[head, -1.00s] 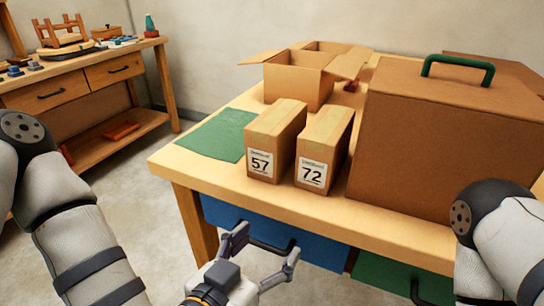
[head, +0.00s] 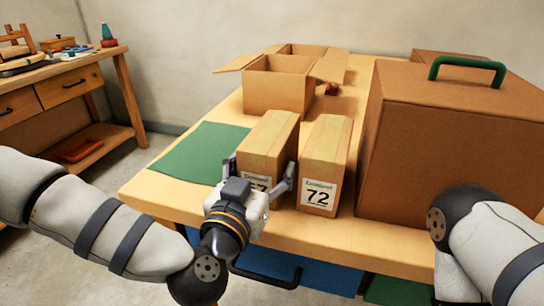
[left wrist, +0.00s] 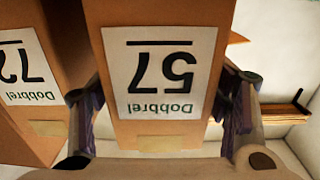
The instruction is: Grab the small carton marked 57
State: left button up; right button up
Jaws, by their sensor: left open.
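The small carton marked 57 (head: 269,140) stands upright near the front edge of the table. Its label is partly hidden behind my left gripper in the head view. My left gripper (head: 258,172) is open, with one finger at each side of this carton. In the left wrist view the carton marked 57 (left wrist: 160,132) appears upside down between the two fingers (left wrist: 160,120); I cannot tell whether they touch it. The carton marked 72 (head: 325,150) stands just to the right, close to the right finger. My right gripper is not in view.
A large brown box (head: 450,150) with a green handle stands right of the carton marked 72. An open cardboard box (head: 278,90) is behind. A green mat (head: 200,152) lies left on the table (head: 165,200). A workbench (head: 85,75) stands at far left.

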pick_arm(q)
jog(key=shift+x, duration=0.8)
jog(key=shift+r, duration=0.1)
jog(key=c, duration=1.2)
